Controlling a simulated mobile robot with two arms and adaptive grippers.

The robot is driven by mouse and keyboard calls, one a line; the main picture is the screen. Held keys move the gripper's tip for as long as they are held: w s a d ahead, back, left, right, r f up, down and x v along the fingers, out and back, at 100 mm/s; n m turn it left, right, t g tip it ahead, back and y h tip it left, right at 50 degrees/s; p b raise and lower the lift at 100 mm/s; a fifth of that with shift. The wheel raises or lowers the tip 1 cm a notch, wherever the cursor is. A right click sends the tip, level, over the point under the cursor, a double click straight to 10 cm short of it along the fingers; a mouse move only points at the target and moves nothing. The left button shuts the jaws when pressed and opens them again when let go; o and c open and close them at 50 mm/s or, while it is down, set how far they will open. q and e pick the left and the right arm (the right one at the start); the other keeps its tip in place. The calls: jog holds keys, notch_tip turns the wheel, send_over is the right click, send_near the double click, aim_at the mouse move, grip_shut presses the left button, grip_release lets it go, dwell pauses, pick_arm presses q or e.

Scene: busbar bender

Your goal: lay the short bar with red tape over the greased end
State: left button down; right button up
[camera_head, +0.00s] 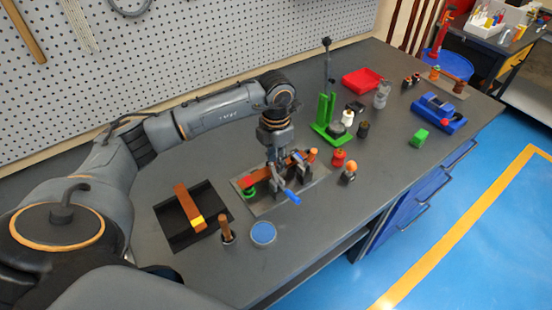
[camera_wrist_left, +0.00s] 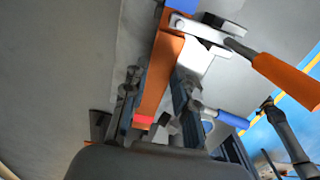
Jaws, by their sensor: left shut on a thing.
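My left gripper (camera_head: 274,172) points down over a grey fixture plate (camera_head: 262,210) on the bench and is shut on a copper bar. In the left wrist view the copper bar (camera_wrist_left: 160,75) runs between the two fingers (camera_wrist_left: 157,108), with red tape (camera_wrist_left: 143,122) near the palm. In the head view a reddish bar end (camera_head: 254,179) shows left of the fingers, above a green knob (camera_head: 249,191). The gripper hides part of the bar and fixture. I cannot make out grease or whether the bar touches what lies below. My right gripper is out of view.
A toggle clamp with an orange handle (camera_wrist_left: 285,78) is close to the bar; a blue handle (camera_head: 291,197) shows in front. A black tray (camera_head: 173,236) holds a yellow-taped copper bar (camera_head: 186,203). A blue-topped tin (camera_head: 263,234), red bottle (camera_head: 338,160) and green press (camera_head: 325,117) stand nearby.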

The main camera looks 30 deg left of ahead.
pick_arm(q)
jog(key=shift+f, duration=0.25)
jog(key=c, duration=1)
grip_release()
notch_tip(320, 180, up, 12)
jog(key=shift+f, duration=0.1)
